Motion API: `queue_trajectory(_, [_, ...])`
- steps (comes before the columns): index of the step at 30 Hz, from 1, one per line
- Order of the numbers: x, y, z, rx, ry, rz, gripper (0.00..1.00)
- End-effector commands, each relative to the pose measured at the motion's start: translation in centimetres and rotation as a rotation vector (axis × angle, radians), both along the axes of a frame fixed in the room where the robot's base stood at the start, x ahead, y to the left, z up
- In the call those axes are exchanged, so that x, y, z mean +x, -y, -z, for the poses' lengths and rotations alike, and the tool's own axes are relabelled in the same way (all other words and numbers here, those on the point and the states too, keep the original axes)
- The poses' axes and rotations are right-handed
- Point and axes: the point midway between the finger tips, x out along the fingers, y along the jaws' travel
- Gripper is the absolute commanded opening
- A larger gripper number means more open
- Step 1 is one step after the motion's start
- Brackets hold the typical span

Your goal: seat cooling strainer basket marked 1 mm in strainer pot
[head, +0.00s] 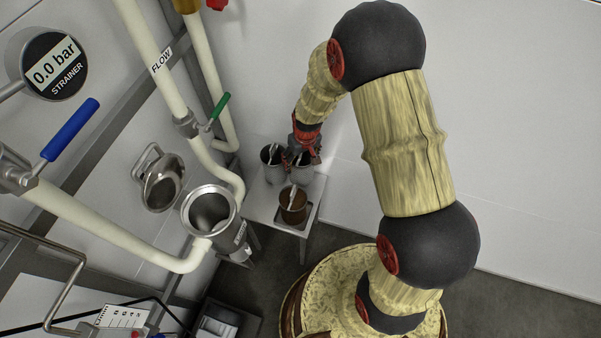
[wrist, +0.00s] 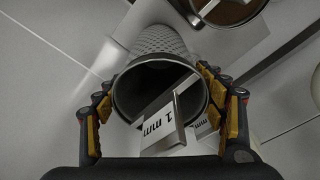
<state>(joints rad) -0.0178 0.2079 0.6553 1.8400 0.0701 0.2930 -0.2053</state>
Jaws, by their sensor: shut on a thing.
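My gripper (head: 302,152) is shut on the rim of a grey mesh strainer basket (wrist: 158,45), and its fingers show on both sides of the rim in the wrist view (wrist: 165,105). The basket's handle tag (wrist: 159,128) reads 1 mm. In the head view this basket (head: 302,174) is at the small table, partly hidden by the gripper; I cannot tell whether it touches the table. The open strainer pot (head: 211,210) stands left of and nearer than the table, and its mouth looks empty. Its round lid (head: 162,188) is swung aside to the left.
A pale pipe with a green-handled valve (head: 220,107) rises behind the pot. A blue-handled valve (head: 69,129) and strainer gauge (head: 53,65) are at left.

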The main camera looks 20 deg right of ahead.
Motion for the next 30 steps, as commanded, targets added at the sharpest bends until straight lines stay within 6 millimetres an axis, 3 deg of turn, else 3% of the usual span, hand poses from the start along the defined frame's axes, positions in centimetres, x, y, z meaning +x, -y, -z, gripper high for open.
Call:
queue_trajectory(3, [0.1, 0.0, 2.2, 0.000, 0.002, 0.001, 0.35])
queue_trajectory(11, [0.1, 0.0, 3.8, 0.001, 0.003, 0.001, 0.35])
queue_trajectory(18, [0.1, 0.0, 6.9, 0.000, 0.002, 0.000, 0.35])
queue_trajectory(29, [0.1, 0.0, 7.1, 0.000, 0.003, 0.000, 0.35])
queue_trajectory(30, [0.1, 0.0, 7.2, 0.000, 0.002, 0.000, 0.70])
